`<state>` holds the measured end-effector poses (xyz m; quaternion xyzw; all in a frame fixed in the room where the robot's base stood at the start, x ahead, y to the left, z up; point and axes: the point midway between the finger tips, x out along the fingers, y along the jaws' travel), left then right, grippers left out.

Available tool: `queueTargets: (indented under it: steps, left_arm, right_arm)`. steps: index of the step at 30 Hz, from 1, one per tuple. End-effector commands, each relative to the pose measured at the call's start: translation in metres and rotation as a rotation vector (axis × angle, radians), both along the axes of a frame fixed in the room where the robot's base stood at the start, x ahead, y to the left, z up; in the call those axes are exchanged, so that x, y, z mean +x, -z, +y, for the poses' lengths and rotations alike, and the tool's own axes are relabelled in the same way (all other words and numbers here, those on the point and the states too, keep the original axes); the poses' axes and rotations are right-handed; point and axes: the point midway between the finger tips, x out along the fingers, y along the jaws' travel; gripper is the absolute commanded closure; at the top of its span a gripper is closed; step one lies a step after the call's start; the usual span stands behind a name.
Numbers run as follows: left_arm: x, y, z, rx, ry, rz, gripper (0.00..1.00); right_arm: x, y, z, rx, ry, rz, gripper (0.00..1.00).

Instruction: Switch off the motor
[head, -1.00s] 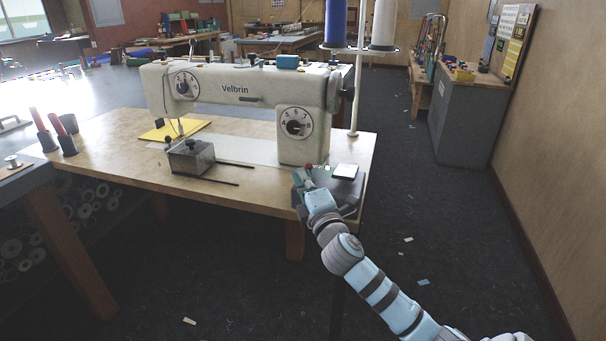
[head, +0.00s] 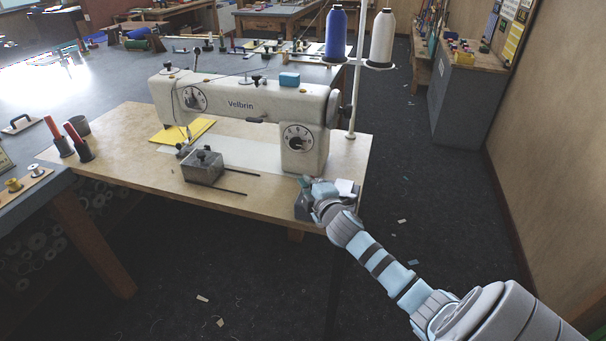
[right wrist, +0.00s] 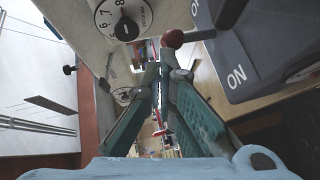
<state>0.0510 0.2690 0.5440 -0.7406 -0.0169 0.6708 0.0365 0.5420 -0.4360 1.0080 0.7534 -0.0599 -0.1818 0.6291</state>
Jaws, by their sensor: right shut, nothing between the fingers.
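A cream sewing machine marked Velbrin (head: 240,105) stands on a wooden table. A dark grey switch box (head: 303,208) sits at the table's front right corner, partly behind my right gripper (head: 306,184). In the right wrist view the box (right wrist: 265,50) bears the word ON, and a lever with a red knob (right wrist: 173,38) sticks out from its side. My right gripper (right wrist: 160,68) is shut and empty, its fingertips just below the red knob. I cannot tell whether they touch it. In the head view the knob is hidden. My left gripper is out of view.
A numbered dial (right wrist: 122,18) on the machine is close to the right fingers. A metal block (head: 204,167) with rods lies in front of the machine. Blue (head: 336,35) and white (head: 382,38) thread cones stand behind.

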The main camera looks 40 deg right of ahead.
Motion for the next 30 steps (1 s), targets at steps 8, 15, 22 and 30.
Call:
queueTargets:
  steps: [8, 15, 22, 30]
  left_arm:
    - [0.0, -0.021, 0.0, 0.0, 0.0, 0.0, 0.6]
    - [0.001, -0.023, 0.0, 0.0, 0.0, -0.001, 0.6]
    - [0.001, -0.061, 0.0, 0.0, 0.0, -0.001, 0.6]
    - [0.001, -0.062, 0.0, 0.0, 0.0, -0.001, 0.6]
  right_arm:
    - [0.003, -0.003, -0.008, -0.001, -0.003, -0.001, 1.0]
    - [0.005, -0.005, -0.002, -0.001, -0.009, -0.001, 1.0]
    - [0.001, -0.031, 0.029, 0.004, -0.016, 0.002, 1.0]
    - [-0.056, -0.054, 0.041, -0.004, -0.013, 0.003, 1.0]
